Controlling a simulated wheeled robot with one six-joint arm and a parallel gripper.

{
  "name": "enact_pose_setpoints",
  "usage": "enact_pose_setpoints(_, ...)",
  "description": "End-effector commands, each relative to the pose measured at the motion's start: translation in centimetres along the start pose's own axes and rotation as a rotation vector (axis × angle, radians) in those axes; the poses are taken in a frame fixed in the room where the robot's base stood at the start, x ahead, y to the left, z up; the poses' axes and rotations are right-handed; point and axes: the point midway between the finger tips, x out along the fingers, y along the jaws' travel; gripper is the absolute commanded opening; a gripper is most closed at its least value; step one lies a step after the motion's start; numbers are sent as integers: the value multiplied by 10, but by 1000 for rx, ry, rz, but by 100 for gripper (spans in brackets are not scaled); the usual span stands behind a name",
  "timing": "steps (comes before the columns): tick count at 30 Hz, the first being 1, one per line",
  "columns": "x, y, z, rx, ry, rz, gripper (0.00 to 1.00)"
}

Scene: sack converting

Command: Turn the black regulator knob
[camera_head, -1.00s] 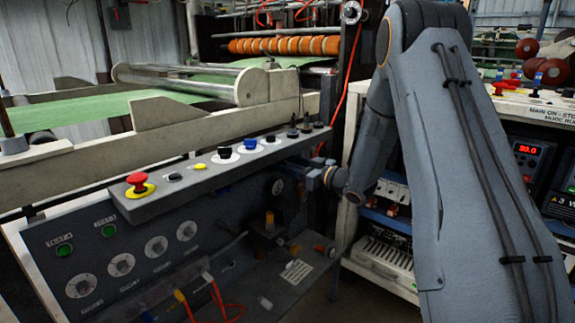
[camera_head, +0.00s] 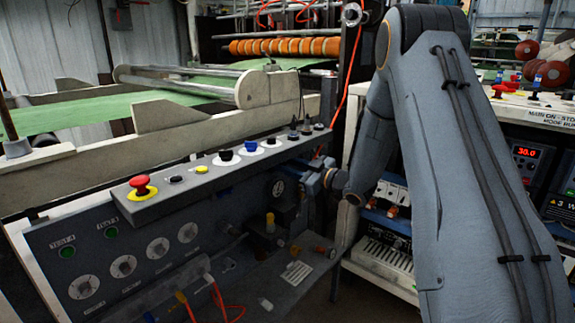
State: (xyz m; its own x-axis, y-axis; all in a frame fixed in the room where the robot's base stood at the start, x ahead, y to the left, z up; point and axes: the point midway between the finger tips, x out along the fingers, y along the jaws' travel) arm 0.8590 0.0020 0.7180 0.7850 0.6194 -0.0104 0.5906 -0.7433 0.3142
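A round gauge (camera_head: 278,188) sits on the dark front of the machine, just left of my gripper. Dark fittings crowd around and below it, and I cannot make out the black regulator knob among them. My gripper (camera_head: 312,187) is small and dark at the end of my arm, beside the right end of the control panel. It looks close to these fittings, but I cannot tell whether it touches anything. Its fingers blend into the dark background, so their opening is not clear.
The sloping control panel (camera_head: 180,192) juts out above, with a red mushroom button (camera_head: 140,184), a black knob (camera_head: 226,155) and a blue knob (camera_head: 251,146). A brass-coloured fitting (camera_head: 270,222) stands below the gauge. A white-topped cabinet (camera_head: 527,110) stands at right.

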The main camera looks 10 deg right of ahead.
Motion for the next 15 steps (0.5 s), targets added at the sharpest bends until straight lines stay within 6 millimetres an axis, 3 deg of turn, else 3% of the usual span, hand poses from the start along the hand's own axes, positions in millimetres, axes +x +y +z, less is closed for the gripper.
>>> enact_pose_setpoints(15,-1,0,0,-331,-16,2,3)
